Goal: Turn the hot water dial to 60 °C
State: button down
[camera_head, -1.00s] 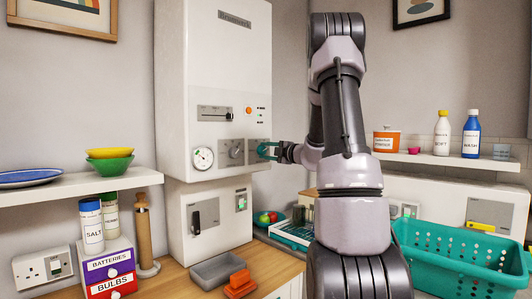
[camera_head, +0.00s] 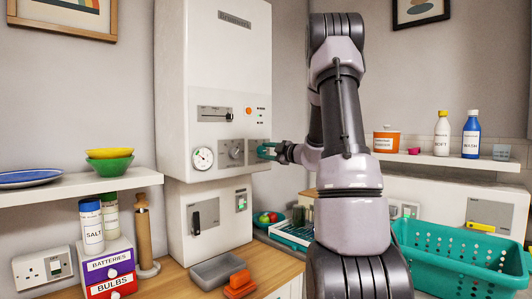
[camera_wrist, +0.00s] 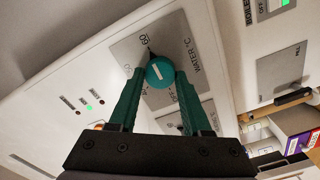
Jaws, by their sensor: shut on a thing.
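The hot water dial (camera_wrist: 160,72) is a round teal knob on a grey plate (camera_wrist: 128,52) marked "WATER °C" on the white boiler front. In the wrist view a dark pointer shows at the knob's edge close to the "60" mark, and an "OFF" mark lies on the other side. My gripper (camera_wrist: 162,80) is shut on the dial, with one dark green finger on each side. In the head view my gripper (camera_head: 269,152) is at the right side of the boiler's control row, and its fingers largely hide the dial.
The boiler (camera_head: 225,75) also carries a pressure gauge (camera_head: 202,159), a grey knob (camera_head: 236,152) left of the dial, and a slider (camera_head: 214,114). A shelf with bowls (camera_head: 110,160) is at left. A teal basket (camera_head: 450,255) stands at lower right.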

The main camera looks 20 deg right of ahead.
jog(key=shift+c, duration=1.8)
grip_release()
jog(key=v, duration=1.1)
